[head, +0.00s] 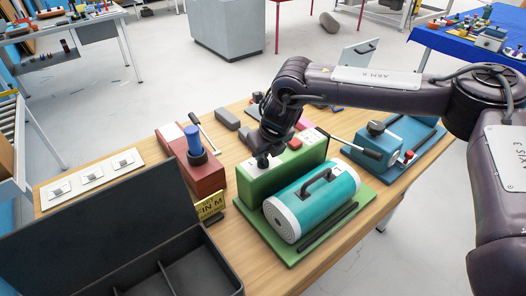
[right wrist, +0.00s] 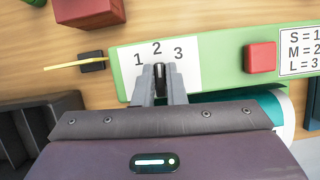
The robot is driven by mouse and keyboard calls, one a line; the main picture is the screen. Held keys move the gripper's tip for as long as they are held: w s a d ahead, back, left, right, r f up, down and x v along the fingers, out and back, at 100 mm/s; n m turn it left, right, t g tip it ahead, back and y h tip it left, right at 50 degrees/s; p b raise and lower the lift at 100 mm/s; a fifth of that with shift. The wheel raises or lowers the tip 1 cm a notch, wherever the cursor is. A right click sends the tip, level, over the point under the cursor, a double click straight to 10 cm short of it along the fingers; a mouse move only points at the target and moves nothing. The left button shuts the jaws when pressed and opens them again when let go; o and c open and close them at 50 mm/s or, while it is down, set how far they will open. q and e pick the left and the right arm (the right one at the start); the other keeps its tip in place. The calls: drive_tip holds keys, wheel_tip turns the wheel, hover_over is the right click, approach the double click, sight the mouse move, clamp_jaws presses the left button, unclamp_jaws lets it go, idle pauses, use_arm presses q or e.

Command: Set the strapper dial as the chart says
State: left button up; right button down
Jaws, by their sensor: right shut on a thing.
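The green strapper (head: 285,180) stands on the table; its top also shows in the right wrist view (right wrist: 220,50). A white plate (right wrist: 185,52) on it carries the numbers 1, 2 and 3. My right gripper (head: 262,163) is over this end, its fingers (right wrist: 159,78) shut on the dark dial knob (right wrist: 159,72) just below the 2. The knob is mostly hidden between the fingers, so its exact pointing is hard to tell. The chart (right wrist: 301,49) reads S=1, M=2, L=3. A yellow card (head: 209,205) appears to read "FIN M". My left gripper is out of view.
A teal cylinder (head: 316,205) with a handle lies beside the strapper. A red button block (right wrist: 260,57) sits between dial and chart. A red device (head: 193,175), a blue device (head: 374,150) and an open dark case (head: 100,235) stand around.

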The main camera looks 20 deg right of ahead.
drive_tip(key=m, duration=0.2)
drive_tip(key=m+h, duration=0.1)
drive_tip(key=shift+r+m+p, duration=0.2)
drive_tip(key=shift+m+p, duration=0.1)
drive_tip(key=shift+m, duration=0.1)
drive_tip(key=shift+w+m+h+p, duration=0.1)
drive_tip(key=shift+m+h+p, duration=0.8)
drive_tip(key=shift+m, duration=1.3)
drive_tip(key=c, duration=1.5)
unclamp_jaws()
drive_tip(key=shift+f, duration=0.1)
drive_tip(key=v, duration=0.7)
drive_tip(key=shift+a+r+p, duration=0.1)
drive_tip(key=shift+r+p, duration=0.25)
drive_tip(key=shift+p, duration=0.05)
drive_tip(key=shift+f, duration=0.1)
